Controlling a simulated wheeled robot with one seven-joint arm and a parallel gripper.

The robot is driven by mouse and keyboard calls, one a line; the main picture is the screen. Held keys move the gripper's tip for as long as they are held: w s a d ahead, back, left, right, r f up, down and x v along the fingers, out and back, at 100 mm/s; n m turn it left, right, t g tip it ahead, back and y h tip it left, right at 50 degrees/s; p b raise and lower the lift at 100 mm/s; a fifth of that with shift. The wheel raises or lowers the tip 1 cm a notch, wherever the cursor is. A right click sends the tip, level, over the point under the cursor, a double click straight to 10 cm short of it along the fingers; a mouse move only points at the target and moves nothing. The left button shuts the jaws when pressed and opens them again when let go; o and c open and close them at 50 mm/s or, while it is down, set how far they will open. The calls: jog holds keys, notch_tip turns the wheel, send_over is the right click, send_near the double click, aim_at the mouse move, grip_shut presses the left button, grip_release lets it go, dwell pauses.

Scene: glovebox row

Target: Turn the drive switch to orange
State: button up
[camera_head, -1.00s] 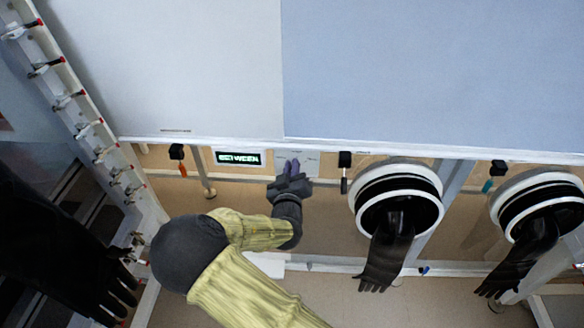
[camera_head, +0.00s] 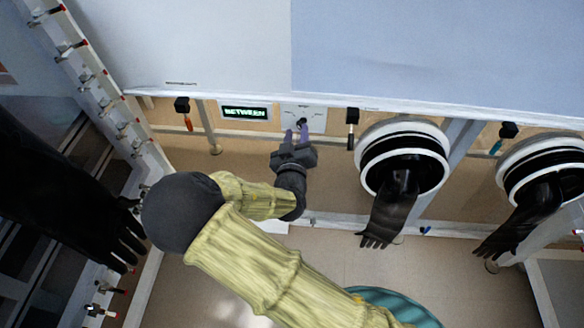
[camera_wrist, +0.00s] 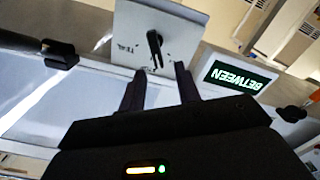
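The drive switch is a pale plate (camera_head: 316,117) with a black knob (camera_head: 302,123), set in the panel under the white hood. In the wrist view, the black lever-like knob (camera_wrist: 155,48) stands on the plate (camera_wrist: 180,32). My gripper (camera_head: 297,132) is just below the knob. Its two dark fingers are apart with nothing between them, and they look clear of the knob in the wrist view (camera_wrist: 160,70).
A black clamp with an orange handle (camera_head: 188,121) is left of the display. Another black clamp (camera_head: 352,116) is close right of the plate. Two round glove ports (camera_head: 440,160) with hanging black gloves (camera_head: 390,210) are farther right. A large black glove hangs at left.

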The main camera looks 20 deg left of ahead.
jog(key=v, duration=1.3)
jog(key=shift+a, duration=0.1)
jog(key=w+d+f+m+g+h, duration=0.2)
jog(key=w+d+f+m+g, duration=0.15)
jog(key=d, duration=0.25)
jog(key=w+d+f+m+g+h, duration=0.2)
jog(key=d+m+g+h, duration=0.1)
jog(key=d+g, duration=0.3)
jog(key=s+d+r+m+g, duration=0.1)
jog(key=s+d+r+g, duration=0.25)
jog(key=d, duration=0.55)
jog(key=s+d+r+m+g, duration=0.15)
jog(key=s+d+r, duration=0.3)
jog(key=d, duration=0.45)
notch_tip(320, 180, up, 20)
jog(key=p, duration=1.9)
jog(key=shift+s+d+r+y, duration=0.2)
jog(key=shift+d+y, duration=0.1)
jog(key=shift+d, duration=0.1)
